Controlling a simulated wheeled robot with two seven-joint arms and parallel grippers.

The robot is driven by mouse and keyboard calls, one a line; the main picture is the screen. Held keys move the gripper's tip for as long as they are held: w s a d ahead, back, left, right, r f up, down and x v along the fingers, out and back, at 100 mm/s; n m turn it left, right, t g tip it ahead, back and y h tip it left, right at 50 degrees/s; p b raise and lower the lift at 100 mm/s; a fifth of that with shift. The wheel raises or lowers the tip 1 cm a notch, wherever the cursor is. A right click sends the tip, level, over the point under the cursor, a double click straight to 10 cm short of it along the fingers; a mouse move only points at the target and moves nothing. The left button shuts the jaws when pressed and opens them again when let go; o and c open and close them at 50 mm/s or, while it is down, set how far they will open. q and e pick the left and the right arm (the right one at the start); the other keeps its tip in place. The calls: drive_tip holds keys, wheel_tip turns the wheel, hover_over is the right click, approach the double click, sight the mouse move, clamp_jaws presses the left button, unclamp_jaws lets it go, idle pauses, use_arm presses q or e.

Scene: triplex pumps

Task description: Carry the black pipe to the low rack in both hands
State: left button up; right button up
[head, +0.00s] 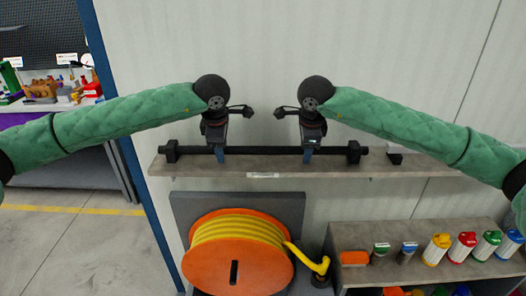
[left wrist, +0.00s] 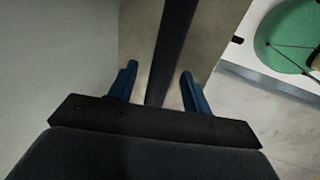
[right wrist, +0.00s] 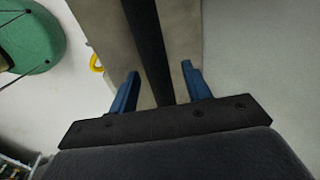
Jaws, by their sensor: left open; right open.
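The black pipe (head: 262,150) lies level along a narrow wall shelf (head: 215,167), with a black block or support near each end. My left gripper (head: 220,151) is over the left part of the pipe. In the left wrist view the pipe (left wrist: 170,50) runs between its two blue fingers (left wrist: 157,85), which are apart. My right gripper (head: 311,152) is over the right part of the pipe. In the right wrist view the pipe (right wrist: 150,45) passes between its open blue fingers (right wrist: 158,88). I cannot tell which piece is the low rack.
Below the shelf stand an orange reel (head: 205,262) with yellow hose and, at the right, a grey shelf unit (head: 440,270) with coloured canisters (head: 463,247). Open floor (head: 75,250) lies at the left.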

use_arm(q)
drive_tip(key=shift+c, duration=0.2)
use_arm(e)
drive_tip(key=shift+c, duration=0.2)
use_arm(q)
clamp_jaws()
use_arm(e)
clamp_jaws()
use_arm(q)
drive_tip(key=shift+r, duration=0.25)
use_arm(e)
drive_tip(key=shift+r, duration=0.25)
